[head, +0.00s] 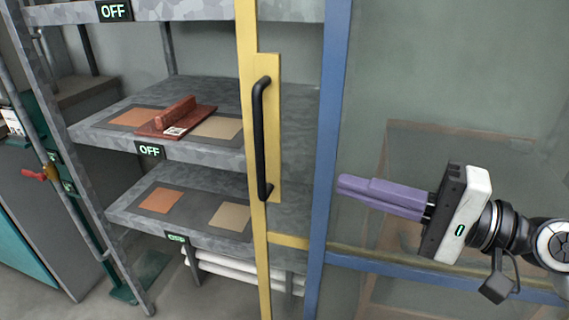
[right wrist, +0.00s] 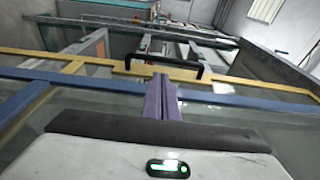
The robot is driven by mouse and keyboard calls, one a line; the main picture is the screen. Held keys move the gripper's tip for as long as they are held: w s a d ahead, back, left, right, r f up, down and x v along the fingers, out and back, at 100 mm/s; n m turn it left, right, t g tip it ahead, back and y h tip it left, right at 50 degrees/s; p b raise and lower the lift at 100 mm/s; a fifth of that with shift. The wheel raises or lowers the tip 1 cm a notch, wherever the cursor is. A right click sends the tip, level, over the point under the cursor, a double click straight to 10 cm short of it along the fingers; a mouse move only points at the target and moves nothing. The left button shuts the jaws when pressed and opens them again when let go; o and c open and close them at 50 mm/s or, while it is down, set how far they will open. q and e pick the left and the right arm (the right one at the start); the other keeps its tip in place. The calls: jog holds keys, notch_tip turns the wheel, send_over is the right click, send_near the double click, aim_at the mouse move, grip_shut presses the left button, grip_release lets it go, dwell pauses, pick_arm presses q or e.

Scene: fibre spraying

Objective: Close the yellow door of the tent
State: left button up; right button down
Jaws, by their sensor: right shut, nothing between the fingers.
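The yellow door (head: 247,110) of the tent stands upright in the head view, its yellow frame in front of the grey shelves. Its black handle (head: 260,140) is mounted vertically on a yellow plate. A blue frame post (head: 330,120) stands just right of the handle. My right gripper (head: 342,190) is shut and empty, its purple fingers pointing left toward the blue post and handle, apart from the handle. In the right wrist view the fingers (right wrist: 163,80) point toward the black handle (right wrist: 165,66) on the yellow frame. My left gripper is not in view.
Grey shelves (head: 95,135) with OFF labels stand behind the door opening. A red-brown trowel-like tool (head: 178,118) lies on the middle shelf. A green post with a red valve handle (head: 38,174) is at the left. Clear panels span right of the blue post.

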aim_at(264, 162)
jog(key=p+x, duration=0.2)
jog(key=x, duration=0.9)
jog(key=shift+w+a+f, duration=0.1)
jog(key=shift+w+a, duration=0.1)
jog(key=shift+a, duration=0.2)
